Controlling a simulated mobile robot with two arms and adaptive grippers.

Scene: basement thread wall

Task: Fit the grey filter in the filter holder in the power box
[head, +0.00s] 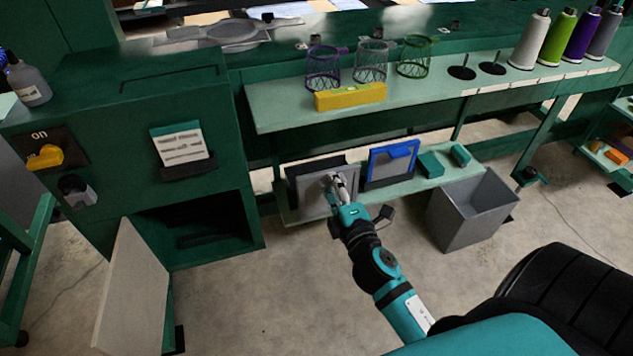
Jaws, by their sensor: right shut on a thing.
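The grey filter (309,203) is a flat square panel standing upright at the left end of the low shelf, at a dark stand (295,176). My right gripper (337,183) is shut on the grey filter near its right edge and hides part of it. Whether the filter is clear of the stand cannot be told. The green power box (115,150) is at the left, with its lower compartment open and its pale door (132,295) swung out. The filter holder (208,238) is a dark shape deep inside, hard to make out. My left gripper is not in view.
A blue-framed filter (392,160) stands right of the grey one. Teal blocks (431,165) and a grey bin (473,208) are further right. An upper shelf (420,98) holds wire baskets, a yellow block (350,96) and thread cones. Floor before the power box is clear.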

